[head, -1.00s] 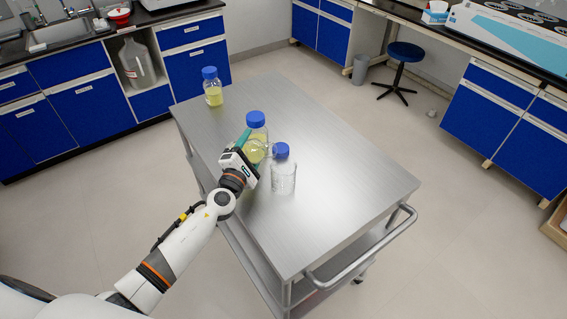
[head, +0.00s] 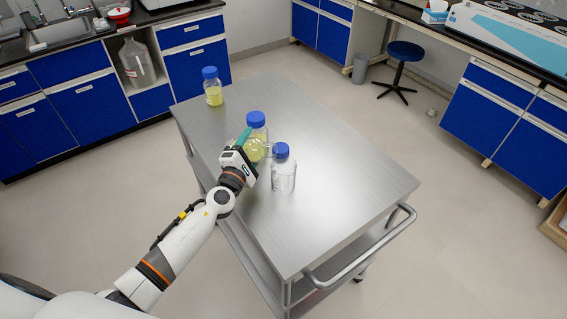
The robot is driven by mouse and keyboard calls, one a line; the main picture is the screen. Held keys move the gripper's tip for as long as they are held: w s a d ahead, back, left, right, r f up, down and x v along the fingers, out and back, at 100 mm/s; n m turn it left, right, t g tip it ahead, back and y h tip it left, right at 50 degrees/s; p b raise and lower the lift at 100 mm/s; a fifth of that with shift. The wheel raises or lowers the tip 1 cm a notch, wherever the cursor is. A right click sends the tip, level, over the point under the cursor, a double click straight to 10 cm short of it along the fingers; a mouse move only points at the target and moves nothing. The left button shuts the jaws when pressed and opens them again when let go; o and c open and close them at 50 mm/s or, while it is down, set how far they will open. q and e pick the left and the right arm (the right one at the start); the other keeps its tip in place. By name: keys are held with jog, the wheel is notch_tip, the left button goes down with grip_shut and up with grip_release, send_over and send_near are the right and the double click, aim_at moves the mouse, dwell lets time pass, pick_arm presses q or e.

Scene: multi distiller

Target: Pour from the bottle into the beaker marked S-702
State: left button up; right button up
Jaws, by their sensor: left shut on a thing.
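My left gripper (head: 254,150) is at the middle bottle (head: 258,133), which has a blue cap and yellow liquid. It is shut on this bottle, which stands upright or nearly so; I cannot tell if it touches the cart top. A clear, blue-capped bottle (head: 283,175) that looks empty stands just right of and nearer than the gripper. Another blue-capped bottle (head: 213,93) with yellow liquid stands at the cart's far left corner. No beaker and no S-702 marking can be made out. My right gripper is not in view.
The steel cart (head: 335,190) has free room on its right and near parts, with a push handle (head: 365,250) at the near right. Blue cabinets (head: 90,105) stand behind on the left and others on the right. A blue stool (head: 405,52) stands behind the cart.

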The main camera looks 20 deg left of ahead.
aim_at(257, 139)
pick_arm(q)
jog(key=shift+r, duration=0.25)
jog(key=shift+d+r+m+p, duration=0.45)
jog(key=shift+r+m+p, duration=0.15)
jog(key=shift+m+p, duration=0.6)
dwell(0.8)
jog(key=shift+d+r+m+p, duration=0.1)
jog(key=shift+r+m+p, duration=0.45)
jog(key=shift+m+p, duration=0.4)
dwell(0.9)
jog(key=shift+d+f+m+h+p, duration=0.2)
jog(key=shift+m+h+p, duration=0.1)
jog(key=shift+m+p, duration=0.35)
dwell(1.8)
jog(key=shift+d+r+m+p, duration=0.1)
jog(key=shift+r+m+p, duration=0.1)
jog(key=shift+m+p, duration=0.25)
dwell(0.6)
